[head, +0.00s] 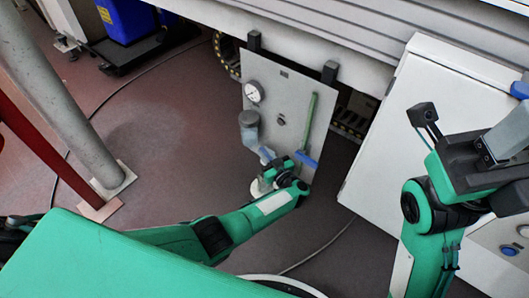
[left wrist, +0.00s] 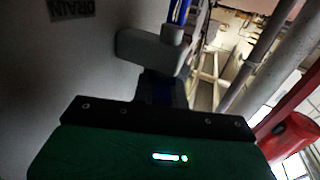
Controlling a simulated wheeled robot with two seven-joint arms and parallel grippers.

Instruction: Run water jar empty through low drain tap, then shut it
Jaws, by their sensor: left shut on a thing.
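The water jar (head: 249,130) is a small grey-blue bowl hanging at the left edge of a pale panel (head: 288,95), under a round gauge. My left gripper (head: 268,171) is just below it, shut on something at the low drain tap. The tap itself is mostly hidden by the gripper, and the water level cannot be made out.
A white round object (head: 259,189) is partly visible beneath the left gripper. A white cabinet (head: 405,115) stands right. A grey post (head: 65,100) and red post (head: 45,165) stand left. Open floor lies between.

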